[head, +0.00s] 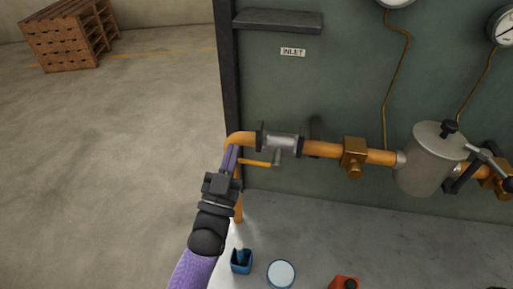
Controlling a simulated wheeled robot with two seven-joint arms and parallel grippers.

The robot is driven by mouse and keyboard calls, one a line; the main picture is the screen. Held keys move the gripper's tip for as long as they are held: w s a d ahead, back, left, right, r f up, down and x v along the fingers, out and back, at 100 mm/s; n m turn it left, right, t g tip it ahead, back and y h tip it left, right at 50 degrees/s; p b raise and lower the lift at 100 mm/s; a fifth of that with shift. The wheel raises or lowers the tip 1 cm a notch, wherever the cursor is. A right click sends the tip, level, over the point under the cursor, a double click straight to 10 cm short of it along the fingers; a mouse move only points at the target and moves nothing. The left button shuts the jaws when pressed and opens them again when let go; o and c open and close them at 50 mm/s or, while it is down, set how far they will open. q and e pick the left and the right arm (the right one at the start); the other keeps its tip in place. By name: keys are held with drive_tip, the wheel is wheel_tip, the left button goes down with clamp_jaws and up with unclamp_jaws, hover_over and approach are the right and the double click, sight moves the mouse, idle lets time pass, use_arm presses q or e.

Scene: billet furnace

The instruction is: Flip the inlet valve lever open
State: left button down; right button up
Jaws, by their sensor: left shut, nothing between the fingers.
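The inlet valve (282,145) is a grey body on the orange pipe, below the INLET label (292,52) on the green panel. Its orange lever (258,163) lies roughly level, running left from a grey pivot under the valve body. My left gripper (231,157) is shut and empty, with its fingers pointing up the picture at the pipe's bend. The fingers are close to the lever's left end, which they partly hide; I cannot tell whether they touch it. My right gripper is not in view.
Right along the pipe are a brass fitting (354,158), a grey canister (431,160) and another valve handle (490,158). A blue cup (241,261), a white-topped round container (281,273) and a red object (344,283) are below. Wooden crates (68,33) stand far left; floor between is clear.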

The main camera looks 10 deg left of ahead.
use_arm(q)
drive_tip(key=s+r+b+v, duration=0.1)
drive_tip(key=v, duration=0.8)
drive_tip(key=shift+s+b, duration=0.25)
drive_tip(key=shift+b, duration=0.15)
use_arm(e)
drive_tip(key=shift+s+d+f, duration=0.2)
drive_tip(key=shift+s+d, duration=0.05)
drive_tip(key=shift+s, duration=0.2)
use_arm(q)
drive_tip(key=shift+r, duration=0.1)
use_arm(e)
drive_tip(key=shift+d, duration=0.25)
